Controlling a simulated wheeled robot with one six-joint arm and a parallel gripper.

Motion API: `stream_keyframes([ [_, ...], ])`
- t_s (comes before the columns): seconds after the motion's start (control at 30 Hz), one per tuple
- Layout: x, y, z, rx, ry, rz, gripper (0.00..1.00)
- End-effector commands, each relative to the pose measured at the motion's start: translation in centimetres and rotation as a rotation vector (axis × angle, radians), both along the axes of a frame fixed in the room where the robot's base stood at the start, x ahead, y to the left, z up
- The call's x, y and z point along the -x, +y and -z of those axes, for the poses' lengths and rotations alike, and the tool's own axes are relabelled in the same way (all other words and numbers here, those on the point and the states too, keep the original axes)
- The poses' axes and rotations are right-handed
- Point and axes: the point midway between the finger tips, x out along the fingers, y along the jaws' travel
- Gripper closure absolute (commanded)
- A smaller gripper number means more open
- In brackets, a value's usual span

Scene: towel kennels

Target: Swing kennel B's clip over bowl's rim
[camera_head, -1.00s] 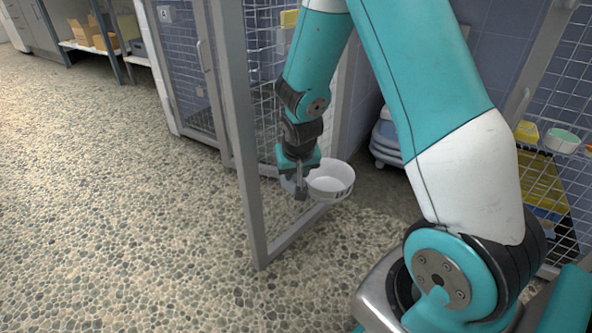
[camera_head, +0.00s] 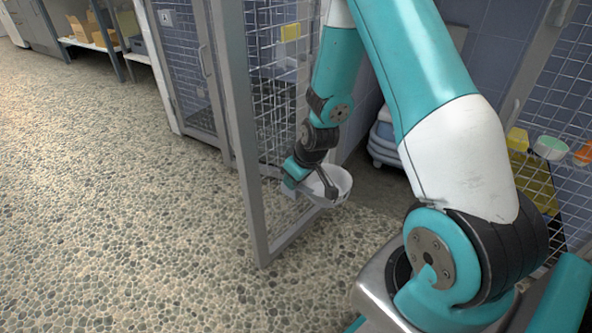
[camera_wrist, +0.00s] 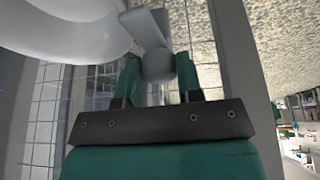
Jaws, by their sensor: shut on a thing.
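The white bowl (camera_head: 341,184) sits at the lower part of the open mesh kennel door, and its rounded side fills the upper left of the wrist view (camera_wrist: 60,28). My gripper (camera_head: 298,182) is tilted at the bowl's left side. In the wrist view my gripper (camera_wrist: 158,75) is shut on the pale grey clip (camera_wrist: 152,32), with a finger on each side of its rounded end. The clip's arm reaches up beside the bowl's rim and overlaps its edge in the picture. I cannot tell whether it lies over the rim. In the head view my gripper largely hides the clip.
The door's grey frame (camera_head: 243,150) stands upright just left of my gripper. A closed kennel (camera_head: 187,70) is behind it. A grey-blue wheeled item (camera_head: 384,140) is behind the bowl, and a rack with bowls (camera_head: 549,148) is at right. The pebbled floor at left is clear.

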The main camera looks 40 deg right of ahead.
Motion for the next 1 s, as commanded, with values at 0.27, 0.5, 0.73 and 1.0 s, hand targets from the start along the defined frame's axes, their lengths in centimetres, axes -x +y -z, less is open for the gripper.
stream_keyframes([
  [0.27,-0.07,-0.24,-0.29,0.001,-0.001,-0.259,0.9],
  [0.5,-0.13,-0.32,-0.27,0.002,-0.002,-0.484,0.9],
  [0.73,-0.17,-0.33,-0.17,0.004,-0.002,-0.666,0.9],
  [1.0,-0.24,-0.39,-0.09,0.005,-0.003,-0.805,0.9],
])
